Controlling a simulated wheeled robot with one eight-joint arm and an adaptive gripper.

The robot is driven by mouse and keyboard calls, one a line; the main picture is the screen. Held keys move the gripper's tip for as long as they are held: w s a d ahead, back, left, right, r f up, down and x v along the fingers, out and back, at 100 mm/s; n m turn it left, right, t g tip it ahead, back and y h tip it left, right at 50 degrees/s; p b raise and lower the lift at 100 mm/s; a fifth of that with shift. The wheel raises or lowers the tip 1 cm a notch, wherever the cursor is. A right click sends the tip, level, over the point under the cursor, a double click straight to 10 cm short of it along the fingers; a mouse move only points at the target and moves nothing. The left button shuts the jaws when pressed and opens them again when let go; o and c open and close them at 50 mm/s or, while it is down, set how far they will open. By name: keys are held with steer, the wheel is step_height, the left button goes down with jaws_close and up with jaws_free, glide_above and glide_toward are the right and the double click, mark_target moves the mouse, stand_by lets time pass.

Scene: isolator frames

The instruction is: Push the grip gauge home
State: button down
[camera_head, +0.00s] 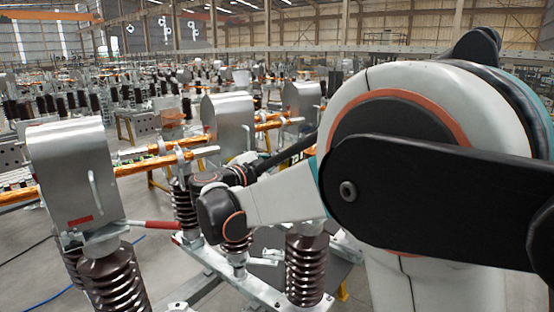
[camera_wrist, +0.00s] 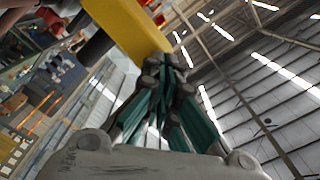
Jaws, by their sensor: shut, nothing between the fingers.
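My gripper (camera_wrist: 164,62) shows in the wrist view with its dark green fingers drawn together at the tips and nothing between them. A yellow block (camera_wrist: 130,22) lies just beyond the fingertips; I cannot tell whether they touch it. A short dark cylinder (camera_wrist: 95,48) shows at the block's left side. I cannot tell whether the yellow block is the grip gauge. In the head view a red bar (camera_head: 152,224) lies between a grey metal hood (camera_head: 75,172) and a brown insulator. My arm covers the middle right there, and my fingers cannot be made out.
Brown ribbed insulators (camera_head: 305,270) stand on a pale steel frame in front. More metal hoods (camera_head: 231,130) and orange copper-coloured bars (camera_head: 165,160) stand behind, close to my wrist. Bare grey floor (camera_head: 35,255) shows at the lower left, with a blue cable on it.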

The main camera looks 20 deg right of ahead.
steer(key=shift+a, duration=0.1)
steer(key=v, duration=1.4)
steer(key=shift+s+a, duration=0.25)
steer(key=shift+a, duration=0.05)
